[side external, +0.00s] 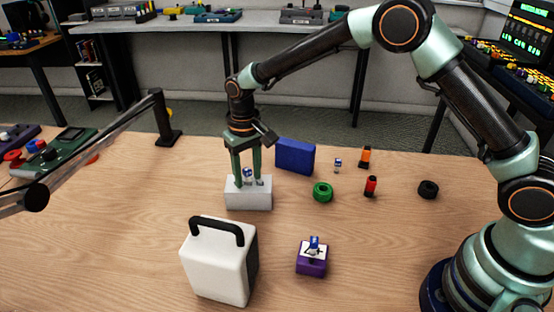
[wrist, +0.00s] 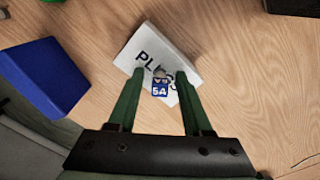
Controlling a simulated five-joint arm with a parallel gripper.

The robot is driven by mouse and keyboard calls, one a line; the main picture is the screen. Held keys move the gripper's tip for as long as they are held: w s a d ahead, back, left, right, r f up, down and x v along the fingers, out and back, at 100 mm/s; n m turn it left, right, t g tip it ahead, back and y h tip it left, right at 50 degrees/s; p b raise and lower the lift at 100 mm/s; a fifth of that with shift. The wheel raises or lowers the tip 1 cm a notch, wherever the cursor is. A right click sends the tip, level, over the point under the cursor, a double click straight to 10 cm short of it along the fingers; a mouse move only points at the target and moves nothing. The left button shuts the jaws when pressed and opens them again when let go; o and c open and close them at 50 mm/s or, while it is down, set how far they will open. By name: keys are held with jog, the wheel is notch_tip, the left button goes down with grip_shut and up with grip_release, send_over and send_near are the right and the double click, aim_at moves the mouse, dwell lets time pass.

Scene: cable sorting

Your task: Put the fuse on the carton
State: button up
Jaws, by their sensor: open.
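A small blue and white fuse marked 5A (wrist: 160,88) is between my fingers over the white carton (wrist: 185,45), whose top carries dark lettering, partly hidden. In the side view the fuse (side external: 248,175) appears to stand upright on top of the carton (side external: 248,199). My gripper (side external: 247,183) points down with its green fingers either side of the fuse. In the wrist view my gripper (wrist: 159,74) is open, with a gap between the fingers and the fuse. Whether the fuse's base touches the carton is hard to see.
A blue box (side external: 295,156) stands just behind the carton. A white case with black handle (side external: 215,265) stands in front. A purple block (side external: 311,266) bears another blue and white piece. A green ring (side external: 323,191), a red-black piece (side external: 370,187) and a similar small blue-white piece (side external: 338,165) lie right.

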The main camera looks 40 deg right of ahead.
aim_at(248, 169)
jog(key=shift+r, duration=0.1)
jog(key=s+d+r+t, duration=0.1)
jog(key=s+d+r, duration=0.1)
jog(key=r, duration=0.7)
jog(key=s+d+r, duration=0.2)
jog(key=d+r, duration=0.1)
jog(key=r, duration=0.6)
jog(key=s+d+t, duration=0.2)
jog(key=s+d, duration=0.3)
jog(key=s, duration=0.3)
jog(key=s+d+t, duration=0.2)
jog(key=s+d, duration=0.3)
jog(key=s, duration=0.3)
jog(key=shift+d+r+t, duration=0.25)
jog(key=shift+d+t, duration=0.05)
jog(key=shift+d, duration=0.05)
